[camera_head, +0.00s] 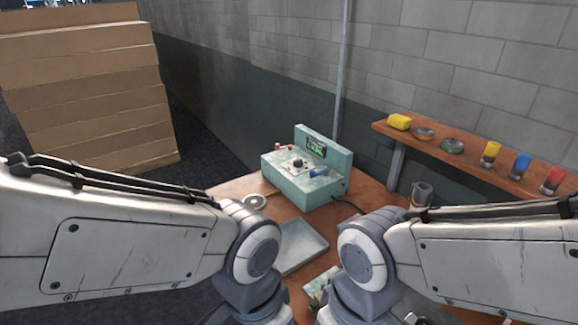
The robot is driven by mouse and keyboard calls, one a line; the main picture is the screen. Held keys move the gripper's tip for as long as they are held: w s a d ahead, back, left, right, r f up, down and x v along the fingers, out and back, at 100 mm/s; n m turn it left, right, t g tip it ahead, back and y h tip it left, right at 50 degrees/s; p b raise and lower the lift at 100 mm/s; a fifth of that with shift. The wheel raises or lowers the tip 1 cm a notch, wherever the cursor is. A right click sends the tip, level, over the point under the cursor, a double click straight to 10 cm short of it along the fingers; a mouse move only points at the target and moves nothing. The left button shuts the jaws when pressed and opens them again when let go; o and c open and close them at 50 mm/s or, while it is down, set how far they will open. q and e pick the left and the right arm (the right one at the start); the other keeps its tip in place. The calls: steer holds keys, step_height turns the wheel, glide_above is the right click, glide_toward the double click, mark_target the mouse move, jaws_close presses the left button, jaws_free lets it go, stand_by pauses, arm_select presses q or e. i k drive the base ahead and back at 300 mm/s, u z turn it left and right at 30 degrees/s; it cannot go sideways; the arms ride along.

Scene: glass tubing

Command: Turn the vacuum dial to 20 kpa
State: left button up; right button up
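A teal vacuum unit (325,192) stands on the brown table. A small dark dial (297,162) sits on a light plate on its sloped top. A dark panel with green markings (316,147) is on the raised back part; it is too small to read. The dial's setting cannot be made out. My two arms come in from the left and right and bend down in front of the unit, apart from it and from the dial. Both grippers are below the picture's lower edge, so their fingers are hidden.
A blue item (319,172) and a red item (283,147) are on the unit. A grey tray (303,246) lies in front, a round item (255,201) to its left. A shelf (480,167) at right holds several coloured items. Cardboard boxes (85,90) stand at left.

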mark_target(297, 163)
steer(key=u, duration=0.85)
steer(key=i, duration=0.8)
steer(key=u, duration=0.6)
steer(key=i, duration=1.45)
steer(key=z, duration=1.15)
steer(key=i, duration=0.3)
steer(key=z, duration=0.35)
